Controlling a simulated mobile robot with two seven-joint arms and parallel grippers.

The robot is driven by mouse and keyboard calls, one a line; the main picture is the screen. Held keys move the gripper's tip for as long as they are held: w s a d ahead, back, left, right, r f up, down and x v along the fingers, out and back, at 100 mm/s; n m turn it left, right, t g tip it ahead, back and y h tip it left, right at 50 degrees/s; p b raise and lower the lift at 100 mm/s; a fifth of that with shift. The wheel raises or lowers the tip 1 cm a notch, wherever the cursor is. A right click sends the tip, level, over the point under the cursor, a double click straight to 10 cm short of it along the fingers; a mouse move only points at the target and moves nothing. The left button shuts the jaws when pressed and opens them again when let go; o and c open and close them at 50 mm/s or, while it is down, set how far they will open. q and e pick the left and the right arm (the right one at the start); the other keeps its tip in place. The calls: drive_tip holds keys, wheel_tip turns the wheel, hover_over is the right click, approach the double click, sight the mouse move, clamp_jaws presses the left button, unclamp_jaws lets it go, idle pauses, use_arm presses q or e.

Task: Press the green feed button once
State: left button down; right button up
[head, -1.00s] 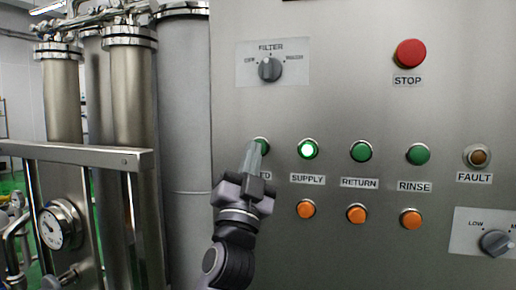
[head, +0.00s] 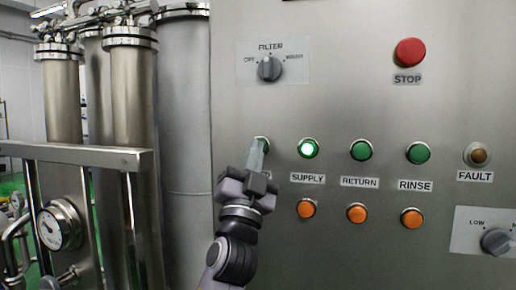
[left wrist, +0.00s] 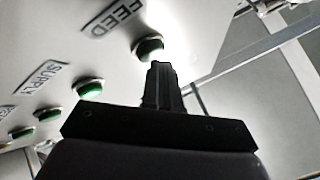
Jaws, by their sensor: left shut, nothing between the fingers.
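The green feed button (head: 265,141) is at the left end of the green button row in the head view, largely hidden behind my left fingers. My left gripper (head: 258,150) is shut and empty, its tips pointing at this button. In the left wrist view, the feed button (left wrist: 149,46) sits by the FEED label (left wrist: 113,17), with a bright glow around it. The left fingertips (left wrist: 160,66) appear just below it there. I cannot tell whether they touch it. My right gripper is not in view.
The supply button (head: 308,148) is lit bright green to the right. The return button (head: 361,150) and rinse button (head: 418,153) follow. Orange buttons (head: 306,208) sit below. The red stop button (head: 410,52) and filter knob (head: 269,68) are above. Steel pipes (head: 130,120) stand left.

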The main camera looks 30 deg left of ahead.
use_arm(q)
drive_tip(key=shift+w+a, duration=0.1)
drive_tip(key=shift+w, duration=0.15)
drive_tip(key=shift+s, duration=0.1)
idle(0.4)
drive_tip(key=shift+s+d, duration=0.2)
drive_tip(key=shift+s, duration=0.55)
drive_tip(key=s, duration=0.2)
drive_tip(key=s+d+p, duration=0.1)
drive_tip(key=s, duration=0.2)
drive_tip(key=shift+d+p, duration=0.1)
drive_tip(key=shift+p, duration=0.2)
drive_tip(key=shift+w, duration=0.1)
idle(0.4)
